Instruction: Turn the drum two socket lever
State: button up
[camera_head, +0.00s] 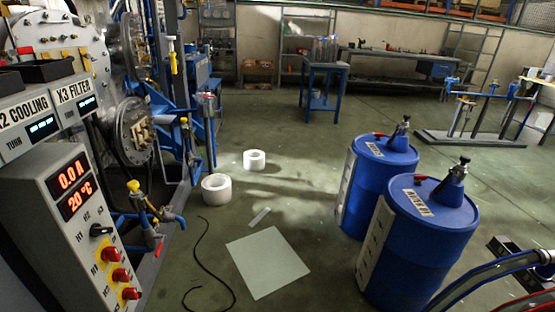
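Two blue drums stand upright on the floor at the right, the nearer drum (425,245) in front of the farther drum (370,190). Each has a blue cone-shaped socket with a dark cap on top. The near socket (452,187) and the far socket (400,139) both point up. A small red lever (420,178) shows by the near drum's label, and another red lever (381,134) shows on the farther drum. The near label is too small to read surely, so I cannot tell which is drum two. My gripper is not in view.
A control panel (85,215) with red knobs stands close at the left, beside blue-framed machinery. White rolls (216,188), a pale sheet (268,262) and a black cable (205,262) lie on the floor. Hoses (490,272) cross the lower right. The middle floor is mostly clear.

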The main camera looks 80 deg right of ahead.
aim_at(388, 141)
jog(key=z, duration=3.25)
jog(key=i+j+z, duration=0.1)
jog(key=i+j, duration=0.3)
jog(key=i+j+z, duration=0.1)
jog(key=i+j, duration=0.3)
jog(key=j, duration=0.15)
jog(key=i+j+z, duration=0.1)
jog(key=i+j, duration=0.3)
jog(key=j, duration=0.15)
